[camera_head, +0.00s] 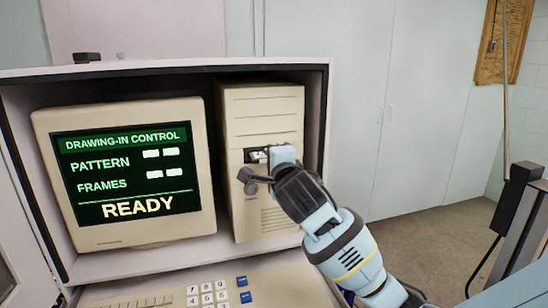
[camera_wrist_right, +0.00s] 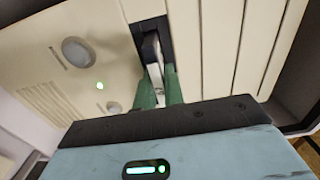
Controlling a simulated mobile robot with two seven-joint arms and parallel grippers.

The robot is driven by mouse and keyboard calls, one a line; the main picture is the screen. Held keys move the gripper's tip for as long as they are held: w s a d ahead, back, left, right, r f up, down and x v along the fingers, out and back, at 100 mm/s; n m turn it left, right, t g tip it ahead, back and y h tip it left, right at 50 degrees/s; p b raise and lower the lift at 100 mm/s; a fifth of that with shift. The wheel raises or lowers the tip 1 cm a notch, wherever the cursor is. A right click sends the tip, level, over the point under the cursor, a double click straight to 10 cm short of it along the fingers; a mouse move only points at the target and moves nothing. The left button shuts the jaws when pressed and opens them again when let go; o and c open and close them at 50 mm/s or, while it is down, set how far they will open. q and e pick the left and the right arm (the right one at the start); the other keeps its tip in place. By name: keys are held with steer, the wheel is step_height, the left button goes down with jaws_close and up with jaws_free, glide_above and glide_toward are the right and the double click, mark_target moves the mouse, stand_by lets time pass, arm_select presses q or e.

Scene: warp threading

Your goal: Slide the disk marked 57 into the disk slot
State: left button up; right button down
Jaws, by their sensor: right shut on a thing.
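The beige computer tower (camera_head: 262,112) stands right of the monitor, with the dark disk slot (camera_head: 250,156) in its upper front. My right gripper (camera_head: 259,166) is at the slot. In the right wrist view, its two green fingers (camera_wrist_right: 159,92) are shut on a thin grey disk (camera_wrist_right: 153,50), seen edge-on. The disk's far end lies at the dark slot opening (camera_wrist_right: 146,27); how deep it sits inside cannot be told. The gripper partly hides the slot in the head view. The number 57 cannot be read. My left gripper is not in view.
The monitor (camera_head: 128,172) reads READY. A keyboard (camera_head: 205,292) lies in front. The tower and monitor sit in a cabinet with a right side wall (camera_head: 324,120) close to my right arm. Open floor (camera_head: 440,240) lies to the right.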

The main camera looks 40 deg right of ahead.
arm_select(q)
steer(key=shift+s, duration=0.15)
arm_select(e)
steer(key=shift+d+r, duration=0.45)
steer(key=shift+r, duration=0.35)
steer(key=c, duration=1.6)
jaws_free()
steer(key=shift+o, duration=0.3)
steer(key=shift+s+a+f, duration=0.2)
steer(key=shift+a+f, duration=0.15)
steer(key=shift+a, duration=0.05)
steer(key=shift+o, duration=0.7)
steer(key=shift+s+a+f, duration=0.15)
steer(key=shift+a+f, duration=0.1)
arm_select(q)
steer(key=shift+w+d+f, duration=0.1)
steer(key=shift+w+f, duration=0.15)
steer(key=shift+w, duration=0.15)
arm_select(e)
steer(key=v, duration=0.7)
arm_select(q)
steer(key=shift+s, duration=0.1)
arm_select(e)
steer(key=shift+f, duration=0.1)
steer(key=shift+c, duration=0.2)
